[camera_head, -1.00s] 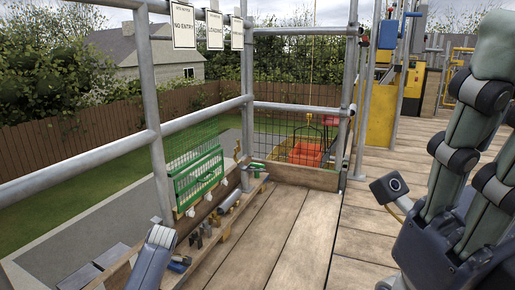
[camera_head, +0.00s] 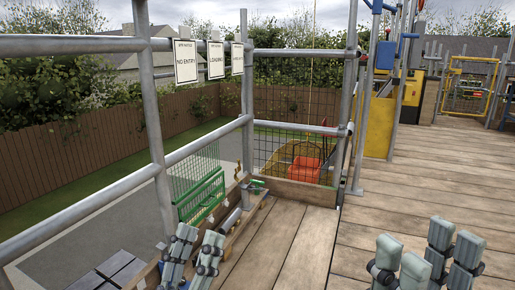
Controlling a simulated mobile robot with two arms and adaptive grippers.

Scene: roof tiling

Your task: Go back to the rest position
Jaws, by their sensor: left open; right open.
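My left gripper (camera_head: 200,237) is at the bottom, left of centre. Its grey-green padded fingers point up and stand apart, open and empty, in front of the wooden tool ledge (camera_head: 254,213) by the railing. My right gripper (camera_head: 428,250) is at the bottom right, above the plank deck. Its fingers also point up, spread apart, with nothing between them. Both arms are below the picture's edge.
Metal scaffold rails (camera_head: 207,145) run along the left, with hanging signs (camera_head: 186,62) and a green slatted panel (camera_head: 201,196). An orange-red object (camera_head: 305,170) shows beyond the mesh. The plank deck (camera_head: 420,190) is clear. A yellow gate (camera_head: 468,87) stands far right.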

